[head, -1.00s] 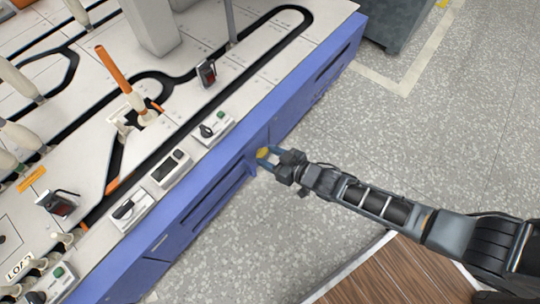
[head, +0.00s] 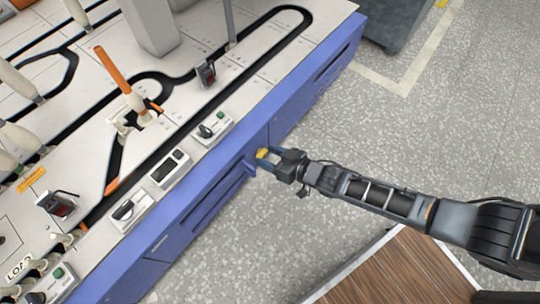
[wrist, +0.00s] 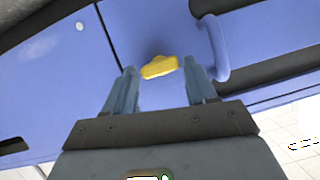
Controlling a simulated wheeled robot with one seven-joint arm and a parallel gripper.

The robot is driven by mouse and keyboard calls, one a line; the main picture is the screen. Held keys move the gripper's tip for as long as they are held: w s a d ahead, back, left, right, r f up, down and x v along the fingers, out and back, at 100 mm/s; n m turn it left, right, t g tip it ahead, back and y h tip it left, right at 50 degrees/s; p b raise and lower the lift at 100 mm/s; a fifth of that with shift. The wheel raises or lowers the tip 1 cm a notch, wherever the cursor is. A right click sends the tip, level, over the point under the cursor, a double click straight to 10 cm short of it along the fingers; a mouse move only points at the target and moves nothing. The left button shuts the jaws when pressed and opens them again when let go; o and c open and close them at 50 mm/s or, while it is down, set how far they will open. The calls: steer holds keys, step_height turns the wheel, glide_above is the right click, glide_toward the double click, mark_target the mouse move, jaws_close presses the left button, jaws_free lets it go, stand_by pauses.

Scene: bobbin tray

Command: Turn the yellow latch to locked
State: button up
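The yellow latch (head: 262,153) is a small knob on the blue side panel of the machine. In the wrist view the latch (wrist: 159,67) lies between my two fingers, slightly tilted, with its right end higher than its left. My gripper (head: 264,160) reaches the panel from the right. In the wrist view my gripper (wrist: 160,80) is open, with a finger on each side of the latch. The right finger is close to the latch's end, and a gap shows on the left. I cannot tell how deep the fingertips reach around it.
A blue bar handle (wrist: 215,50) stands out from the panel just right of my right finger. The white machine top (head: 215,85) carries bobbins and small control boxes. A wooden surface (head: 400,270) lies below my arm. The grey floor (head: 440,130) on the right is clear.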

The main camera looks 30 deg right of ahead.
steer(key=o, duration=0.3)
steer(key=shift+s+d+r+p, duration=0.3)
steer(key=shift+s+r+p, duration=0.05)
steer(key=shift+s+p, duration=0.1)
steer(key=p+v, duration=0.3)
steer(key=v, duration=0.3)
steer(key=shift+s, duration=0.3)
steer(key=shift+d, duration=0.1)
